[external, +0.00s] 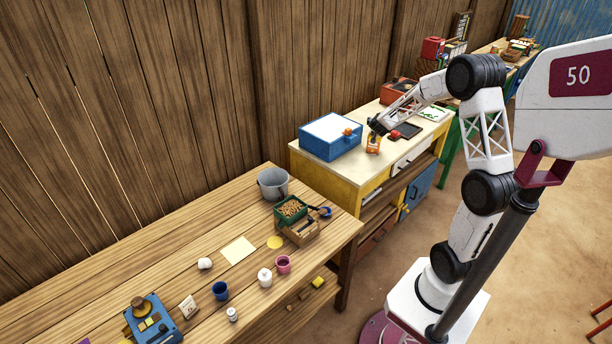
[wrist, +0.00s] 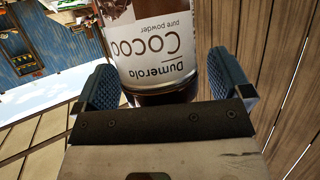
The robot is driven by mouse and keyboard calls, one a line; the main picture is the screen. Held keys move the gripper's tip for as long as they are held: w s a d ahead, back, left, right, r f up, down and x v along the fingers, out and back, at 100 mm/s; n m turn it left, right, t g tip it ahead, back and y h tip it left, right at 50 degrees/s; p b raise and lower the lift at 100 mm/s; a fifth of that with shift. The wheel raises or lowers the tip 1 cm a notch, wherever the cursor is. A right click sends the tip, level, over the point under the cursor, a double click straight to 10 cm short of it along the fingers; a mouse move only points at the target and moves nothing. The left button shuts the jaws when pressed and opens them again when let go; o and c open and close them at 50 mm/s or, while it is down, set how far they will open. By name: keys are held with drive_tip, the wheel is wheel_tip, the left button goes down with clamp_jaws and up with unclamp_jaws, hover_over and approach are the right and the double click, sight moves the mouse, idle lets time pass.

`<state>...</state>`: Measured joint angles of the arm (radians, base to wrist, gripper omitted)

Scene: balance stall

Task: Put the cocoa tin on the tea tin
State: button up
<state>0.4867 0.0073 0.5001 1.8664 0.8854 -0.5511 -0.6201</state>
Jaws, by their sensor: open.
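The cocoa tin (wrist: 160,42) fills the top middle of the wrist view, its white label reading "Cocoa" upside down. It is between the two blue fingers of my gripper (wrist: 163,75). The fingers are open, one on each side of the tin; contact is hard to judge. In the external view my gripper (external: 374,129) is low over the pale counter, right of the blue box. A small orange tin (external: 373,146) stands on the counter just under it. It may be the tea tin, but its label is too small to read. The cocoa tin cannot be made out clearly there.
The blue box with a white top (external: 330,136) stands close left of my gripper. A dark tablet (external: 406,131) and a red item (external: 395,135) lie to the right. The pale counter (external: 350,168) has bare room in front. A wooden fence is behind.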

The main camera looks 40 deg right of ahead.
drive_tip(key=shift+r, duration=0.2)
drive_tip(key=v, duration=1.2)
drive_tip(key=shift+s+f, duration=0.1)
drive_tip(key=shift+f, duration=0.05)
idle(0.4)
